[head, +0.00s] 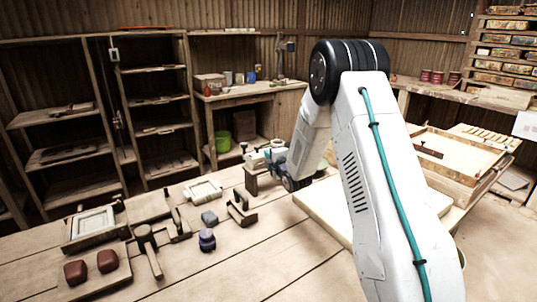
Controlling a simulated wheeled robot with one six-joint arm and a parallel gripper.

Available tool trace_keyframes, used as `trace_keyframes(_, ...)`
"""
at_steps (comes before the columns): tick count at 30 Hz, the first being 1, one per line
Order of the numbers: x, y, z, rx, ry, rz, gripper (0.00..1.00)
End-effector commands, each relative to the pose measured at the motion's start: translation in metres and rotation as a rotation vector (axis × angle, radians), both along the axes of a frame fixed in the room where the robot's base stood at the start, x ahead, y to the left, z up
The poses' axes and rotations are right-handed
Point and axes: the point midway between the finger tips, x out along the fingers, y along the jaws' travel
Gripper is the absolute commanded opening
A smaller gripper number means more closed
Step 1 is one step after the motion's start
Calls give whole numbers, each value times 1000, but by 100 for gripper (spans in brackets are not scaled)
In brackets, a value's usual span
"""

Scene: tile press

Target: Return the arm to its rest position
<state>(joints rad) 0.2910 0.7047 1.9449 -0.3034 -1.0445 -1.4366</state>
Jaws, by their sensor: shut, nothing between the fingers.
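My white arm (370,180) with a teal cable rises on the right, bends at a black elbow and reaches down and forward over the wooden workbench (200,275). My gripper (276,157) is at the far end of the arm, near the bench's back edge. It is small and partly hidden by my wrist, and its fingers are hard to make out. It is shut and I see nothing held in it. A wooden block (262,181) with a pale fitting is close beside it; I cannot tell whether they touch.
Left on the bench are a framed mould (93,226), a mallet (148,250), two reddish blocks (76,272), a purple-blue object (207,240) and a pale tray (203,190). A pale board (328,212) lies under my arm. A wooden box (460,157) stands right. The front middle is clear.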

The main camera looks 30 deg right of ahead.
Motion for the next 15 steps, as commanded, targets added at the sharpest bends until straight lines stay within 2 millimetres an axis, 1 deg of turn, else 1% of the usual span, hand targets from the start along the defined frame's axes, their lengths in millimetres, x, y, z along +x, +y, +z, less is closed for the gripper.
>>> trace_keyframes(4,-10,-3,2,0,2,-3,0)
trace_keyframes(8,-12,-7,2,0,1,-8,0)
trace_keyframes(11,-13,-10,0,34,11,-14,0)
trace_keyframes(13,-15,-13,-14,103,75,-35,0)
trace_keyframes(14,-17,-15,-24,142,119,-51,0)
trace_keyframes(15,-24,-17,-42,204,193,-81,0)
